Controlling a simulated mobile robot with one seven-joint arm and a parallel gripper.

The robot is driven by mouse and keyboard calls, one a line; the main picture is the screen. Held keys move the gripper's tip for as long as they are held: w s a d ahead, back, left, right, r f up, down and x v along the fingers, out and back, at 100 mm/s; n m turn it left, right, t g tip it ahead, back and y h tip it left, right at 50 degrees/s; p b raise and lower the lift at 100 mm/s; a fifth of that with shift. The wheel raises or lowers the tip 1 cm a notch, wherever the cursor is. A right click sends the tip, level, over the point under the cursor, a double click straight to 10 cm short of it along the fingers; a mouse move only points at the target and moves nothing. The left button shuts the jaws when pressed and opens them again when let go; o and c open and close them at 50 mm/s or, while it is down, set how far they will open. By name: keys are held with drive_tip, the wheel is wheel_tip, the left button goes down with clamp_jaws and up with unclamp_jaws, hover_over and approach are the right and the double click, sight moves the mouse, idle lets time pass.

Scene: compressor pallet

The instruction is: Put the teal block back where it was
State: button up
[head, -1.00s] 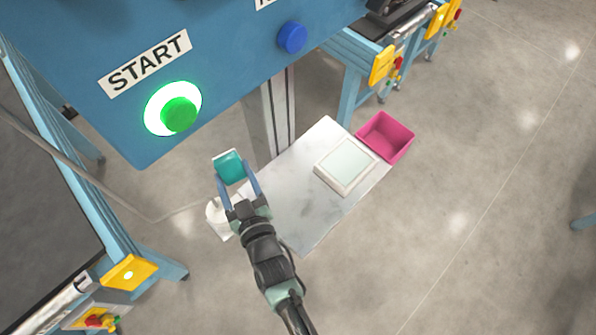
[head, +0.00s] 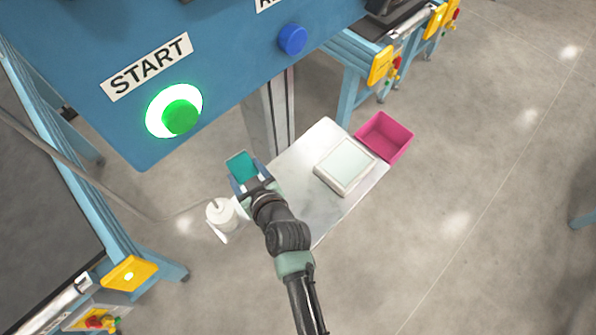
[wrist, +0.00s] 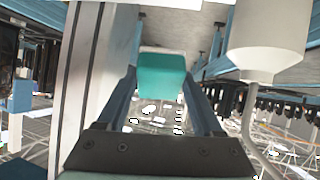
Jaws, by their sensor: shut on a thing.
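The teal block (head: 241,165) is between the fingers of my gripper (head: 245,172), which is shut on it. In the wrist view the block (wrist: 162,75) sits at the fingertips, with a finger on each side and a pale strip along its top edge. The gripper holds it near the left corner of a pale table (head: 330,133); I cannot tell its height above it. A cream tray with a pale panel (head: 346,164) lies on the table, right of my gripper.
A pink bin (head: 385,137) stands at the table's right corner. A white pump bottle (head: 220,213) stands left of my arm; a white cylinder (wrist: 268,40) is close at right in the wrist view. A blue panel with a lit green START button (head: 180,116) overhangs; a grey post (head: 270,120) stands behind.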

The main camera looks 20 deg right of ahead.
drive_tip(key=s+d+r+n+g, duration=0.2)
drive_tip(key=s+d+r+g, duration=0.1)
drive_tip(key=s+d+g, duration=0.65)
drive_tip(key=shift+t+y, duration=0.3)
drive_tip(key=shift+t, duration=0.45)
drive_tip(key=f, duration=0.1)
drive_tip(key=s+f+p, duration=0.1)
drive_tip(key=f, duration=0.1)
drive_tip(key=a+f, duration=0.1)
drive_tip(key=shift+s+f, duration=0.3)
drive_tip(key=shift+s, duration=0.1)
drive_tip(key=shift+f+p, duration=0.3)
drive_tip(key=shift+f, duration=2.1)
drive_tip(key=o, duration=1.2)
drive_tip(key=shift+r, duration=0.1)
